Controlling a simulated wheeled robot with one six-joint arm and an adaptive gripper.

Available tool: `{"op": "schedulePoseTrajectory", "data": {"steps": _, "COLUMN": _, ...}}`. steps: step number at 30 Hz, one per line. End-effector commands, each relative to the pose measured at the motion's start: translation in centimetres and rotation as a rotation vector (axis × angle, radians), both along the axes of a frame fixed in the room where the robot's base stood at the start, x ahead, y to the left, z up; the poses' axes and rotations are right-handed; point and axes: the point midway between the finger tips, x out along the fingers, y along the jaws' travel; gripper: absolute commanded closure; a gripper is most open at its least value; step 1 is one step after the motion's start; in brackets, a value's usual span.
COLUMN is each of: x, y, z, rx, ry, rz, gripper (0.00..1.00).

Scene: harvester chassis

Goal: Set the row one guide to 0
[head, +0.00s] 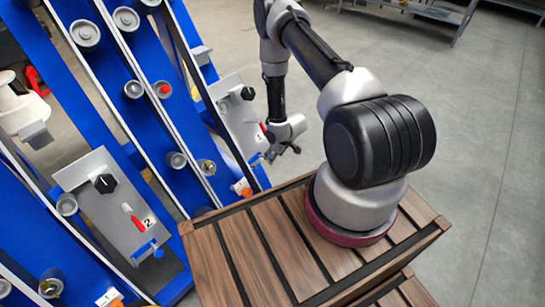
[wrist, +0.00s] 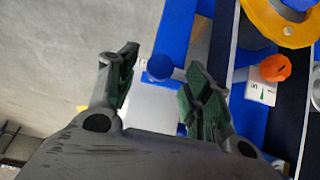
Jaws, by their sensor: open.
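My gripper (wrist: 160,80) is open, with its two dark fingers apart. In the wrist view a blue round knob (wrist: 159,67) on a pale stem shows between the fingertips; I cannot tell whether they touch it. In the head view my gripper (head: 283,153) is beside the right-hand grey panel (head: 236,115), which carries a black knob (head: 248,93). An orange knob (wrist: 275,68) sits on a white plate with a green mark, right of the fingers; an orange piece also shows in the head view (head: 246,191).
A nearer grey panel (head: 108,207) has a black knob, a red lever, a "2" label and a blue handle (head: 148,249). Blue rails (head: 190,105) carry several grey rollers. A yellow ring (wrist: 268,20) is at the wrist view's upper right. Grey floor is open on the right.

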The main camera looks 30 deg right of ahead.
Motion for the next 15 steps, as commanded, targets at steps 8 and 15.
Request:
{"op": "schedulePoseTrajectory", "data": {"steps": 8, "x": 0.8, "y": 0.3, "z": -2.0, "rx": 0.000, "ry": 0.000, "rz": -0.001, "gripper": 0.50}}
{"op": "schedulePoseTrajectory", "data": {"steps": 15, "x": 0.8, "y": 0.3, "z": -2.0, "rx": 0.000, "ry": 0.000, "rz": -0.001, "gripper": 0.55}}
